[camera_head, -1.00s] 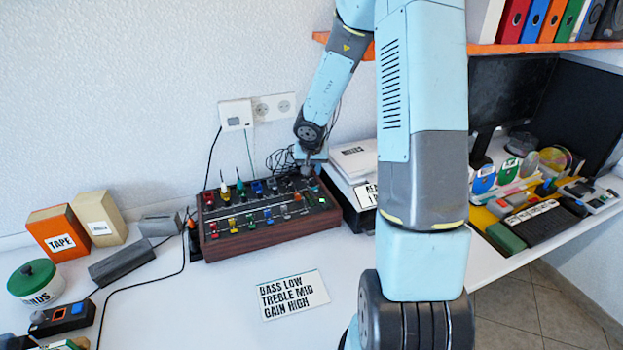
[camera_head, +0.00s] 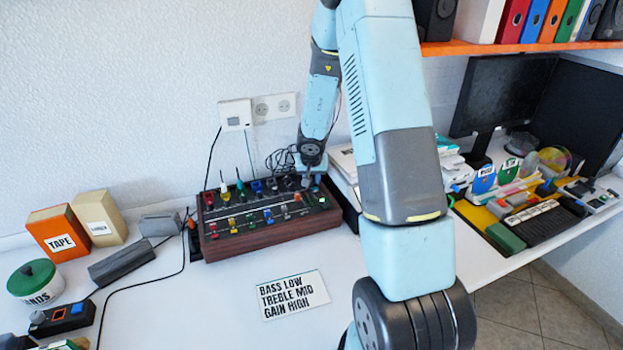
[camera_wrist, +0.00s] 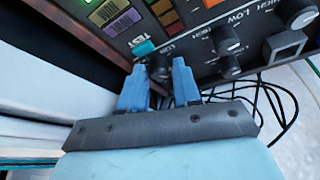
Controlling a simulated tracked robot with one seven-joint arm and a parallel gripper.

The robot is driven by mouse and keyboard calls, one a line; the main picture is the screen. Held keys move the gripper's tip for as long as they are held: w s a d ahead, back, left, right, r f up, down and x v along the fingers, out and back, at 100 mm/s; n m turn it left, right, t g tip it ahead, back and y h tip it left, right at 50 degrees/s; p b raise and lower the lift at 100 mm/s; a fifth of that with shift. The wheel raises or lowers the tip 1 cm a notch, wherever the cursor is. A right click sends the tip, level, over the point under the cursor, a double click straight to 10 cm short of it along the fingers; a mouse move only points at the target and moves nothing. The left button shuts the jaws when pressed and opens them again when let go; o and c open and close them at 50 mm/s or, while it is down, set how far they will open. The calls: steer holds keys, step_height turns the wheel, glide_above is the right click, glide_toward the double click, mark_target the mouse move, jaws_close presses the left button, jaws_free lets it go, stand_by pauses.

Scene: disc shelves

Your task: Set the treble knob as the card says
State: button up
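The card (camera_head: 293,294) lies on the desk in front of the mixer and reads BASS LOW, TREBLE MID, GAIN HIGH. The mixer (camera_head: 270,233) is a wood-sided box with coloured switches and dark knobs. My gripper (camera_head: 307,181) is at its back right corner. In the wrist view, my gripper (camera_wrist: 160,70) has its two blue fingers apart, with a dark knob (camera_wrist: 158,67) between the tips. I see no clear contact with it. Other dark knobs (camera_wrist: 227,40) stand to the right, with HIGH and LOW labels. I cannot read which knob is treble.
A teal button (camera_wrist: 144,48) marked TEST is close to the left fingertip. Black cables (camera_wrist: 270,100) lie behind the mixer. In the head view, the orange TAPE box (camera_head: 58,233) stands at left. The desk around the card is clear.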

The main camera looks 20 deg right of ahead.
jaws_close()
stand_by(0.3)
steer(key=shift+w+a+m+g+h, duration=0.15)
steer(key=shift+m+h, duration=0.25)
steer(key=shift+m, duration=0.8)
steer(key=shift+s+d+m+g+h, duration=0.1)
steer(key=shift+m+g+h, duration=0.25)
steer(key=shift+m, duration=0.85)
jaws_free()
steer(key=v, duration=1.3)
steer(key=shift+a+r, duration=0.2)
steer(key=shift+r, duration=0.15)
